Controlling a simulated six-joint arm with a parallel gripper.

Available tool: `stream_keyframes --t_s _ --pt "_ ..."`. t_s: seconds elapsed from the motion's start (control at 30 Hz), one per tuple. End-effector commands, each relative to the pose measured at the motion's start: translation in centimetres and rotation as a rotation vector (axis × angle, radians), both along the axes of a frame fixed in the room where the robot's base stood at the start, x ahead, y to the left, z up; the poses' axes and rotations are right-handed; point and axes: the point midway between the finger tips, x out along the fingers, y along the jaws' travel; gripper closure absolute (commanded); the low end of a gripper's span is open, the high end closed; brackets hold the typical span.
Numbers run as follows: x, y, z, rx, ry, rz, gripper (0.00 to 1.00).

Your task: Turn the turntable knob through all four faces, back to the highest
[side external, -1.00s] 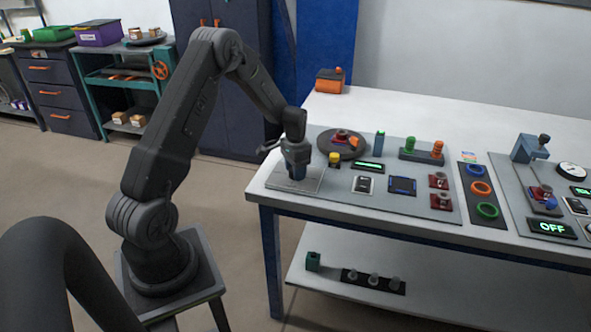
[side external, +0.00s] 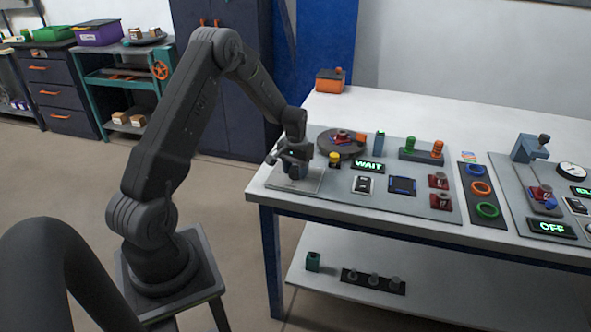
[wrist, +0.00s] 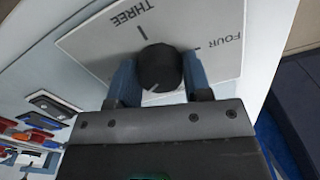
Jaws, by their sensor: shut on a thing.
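The black turntable knob (wrist: 158,66) stands on a light plate (wrist: 98,40) marked THREE and FOUR in the wrist view. My gripper (wrist: 160,82) is shut on the knob, with one blue finger on each side. A pale line shows on the knob near its lower edge, pointing away from both words. In the side view my gripper (side external: 291,172) is low over the plate (side external: 310,183) and hides the knob. The round dark turntable (side external: 329,147) carries a part with red and orange pieces. A display (side external: 369,166) beside it reads WAIT in green.
A yellow-topped button (side external: 335,159) stands close to my gripper's right. The table's left front edge is just beyond the knob plate.

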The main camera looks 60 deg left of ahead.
Motion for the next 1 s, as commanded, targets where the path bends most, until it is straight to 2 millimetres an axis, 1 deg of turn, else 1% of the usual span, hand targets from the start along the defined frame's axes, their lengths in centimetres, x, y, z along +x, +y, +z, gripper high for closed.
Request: stream_keyframes --t_s 0.7,1.0 --pt "0.02 0.03 0.05 0.001 -0.001 0.674 0.79" --pt "0.02 0.03 0.05 0.000 -0.001 0.898 0.79"
